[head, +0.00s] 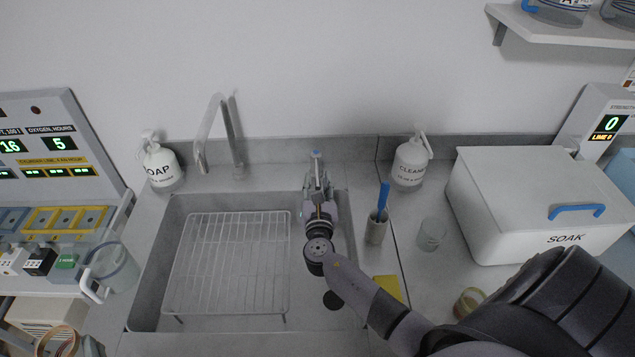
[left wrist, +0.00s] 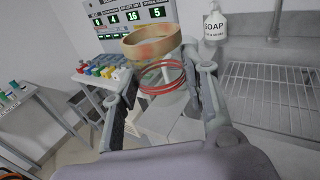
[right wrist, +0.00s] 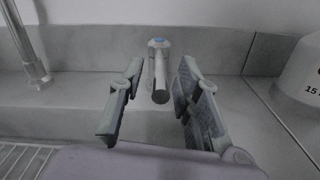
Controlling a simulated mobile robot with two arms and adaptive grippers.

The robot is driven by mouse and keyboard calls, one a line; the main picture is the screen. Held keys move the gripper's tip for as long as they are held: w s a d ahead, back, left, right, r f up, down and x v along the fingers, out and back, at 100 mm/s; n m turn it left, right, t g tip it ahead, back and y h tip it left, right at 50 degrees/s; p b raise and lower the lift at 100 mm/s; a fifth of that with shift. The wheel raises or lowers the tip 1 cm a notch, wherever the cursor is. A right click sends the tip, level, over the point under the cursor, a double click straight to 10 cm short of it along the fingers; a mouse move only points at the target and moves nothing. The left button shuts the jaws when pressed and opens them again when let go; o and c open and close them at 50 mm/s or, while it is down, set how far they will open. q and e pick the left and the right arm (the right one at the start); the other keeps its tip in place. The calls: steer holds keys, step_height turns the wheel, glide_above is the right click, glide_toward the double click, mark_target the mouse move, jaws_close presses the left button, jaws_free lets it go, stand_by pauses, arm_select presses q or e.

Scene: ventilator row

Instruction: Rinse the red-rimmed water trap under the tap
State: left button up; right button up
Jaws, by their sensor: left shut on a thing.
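The red-rimmed water trap (left wrist: 155,75) is a clear cup with red rings and an orange-brown rim. It is between the fingers of my left gripper (left wrist: 165,95), which is shut on it. In the head view its round rim (head: 58,340) shows at the lower left, left of the sink. The tap (head: 222,130) is a grey arched spout behind the sink. My right gripper (head: 318,190) is open at the sink's back right.
A wire rack (head: 228,262) covers much of the sink (head: 143,290). A soap bottle (head: 160,168) and a cleaner bottle (head: 409,165) stand behind. Right are a brush holder (head: 376,232), a clear cup (head: 431,235) and the soak box (head: 535,210). A clear jug (head: 118,270) is left.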

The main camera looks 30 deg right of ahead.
jaws_close()
stand_by(0.7)
